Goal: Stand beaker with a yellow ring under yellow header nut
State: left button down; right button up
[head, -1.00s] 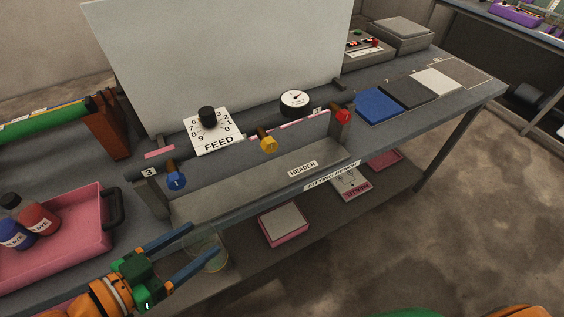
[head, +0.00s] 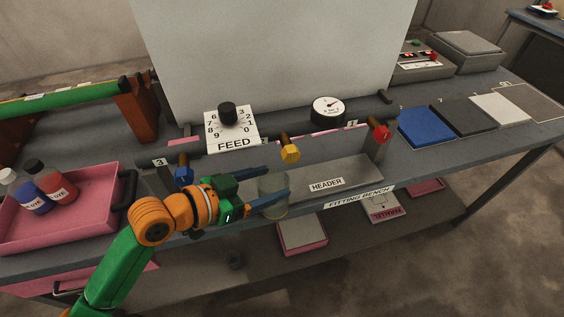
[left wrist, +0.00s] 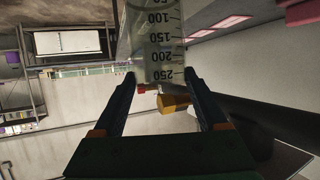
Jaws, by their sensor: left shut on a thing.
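My left gripper (head: 270,184) is shut on a clear beaker (head: 273,198), seen upright in the head view at the front of the header trough. The beaker's printed scale shows between the fingers in the left wrist view (left wrist: 165,50). A faint yellowish band shows low on it, but I cannot make out the ring well. The yellow header nut (head: 290,152) is on the header, above and slightly right of the beaker; it also shows in the left wrist view (left wrist: 173,103). I cannot tell whether the beaker touches the trough. My right gripper is out of view.
A blue nut (head: 184,175) and a red nut (head: 381,133) flank the yellow one. The header trough (head: 345,178) is bare to the right. A pink tray (head: 85,222) with dye bottles stands at left. A FEED dial (head: 230,130) and a gauge (head: 328,110) stand behind.

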pick_arm(q)
jog(key=shift+w+d+r, duration=0.1)
jog(key=shift+w+d, duration=0.1)
jog(key=shift+w, duration=0.25)
jog(key=shift+w+d, duration=0.2)
jog(key=shift+w, duration=0.25)
jog(key=w, duration=0.1)
jog(key=w+d, duration=0.1)
jog(key=w+d+p, duration=0.1)
jog(key=shift+w+f, duration=0.15)
jog(key=shift+f, duration=0.2)
grip_release()
jog(key=b+v, duration=0.1)
jog(key=v, duration=1.1)
jog(key=shift+b, duration=0.4)
jog(key=shift+r, duration=0.1)
